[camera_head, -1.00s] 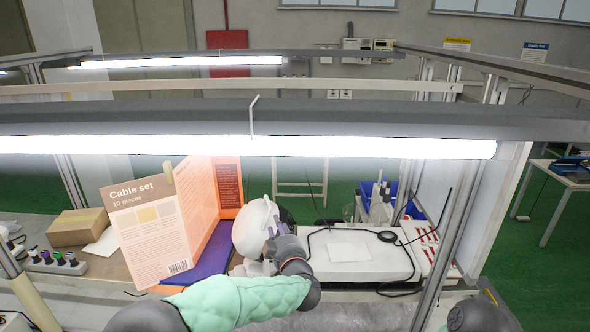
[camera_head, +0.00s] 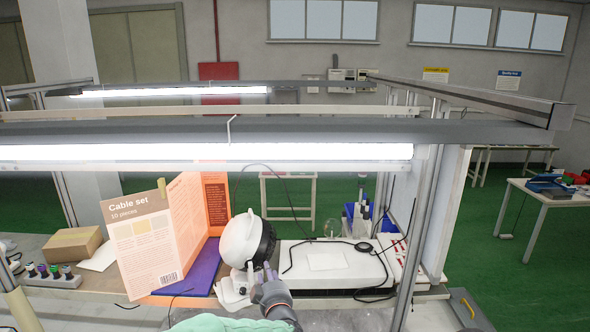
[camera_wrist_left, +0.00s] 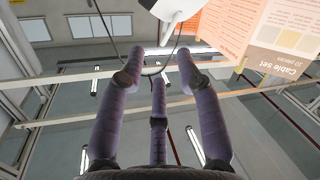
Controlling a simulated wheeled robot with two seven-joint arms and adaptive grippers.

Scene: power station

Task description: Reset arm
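My left gripper (camera_head: 265,275) stands in front of the workbench, at the foot of a white rounded device with a dark round face (camera_head: 240,243), which looks like a fan. I cannot tell whether they touch. In the left wrist view the left gripper (camera_wrist_left: 155,78) shows three purple fingers spread apart with nothing between them. Part of the white device (camera_wrist_left: 172,10) shows at the top of that view. My right gripper is not in view.
An orange "Cable set" board (camera_head: 150,240) stands left of the device. A white flat case (camera_head: 345,262) with black cable lies to the right. A lamp bar (camera_head: 200,152) and frame posts (camera_head: 415,235) cross in front.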

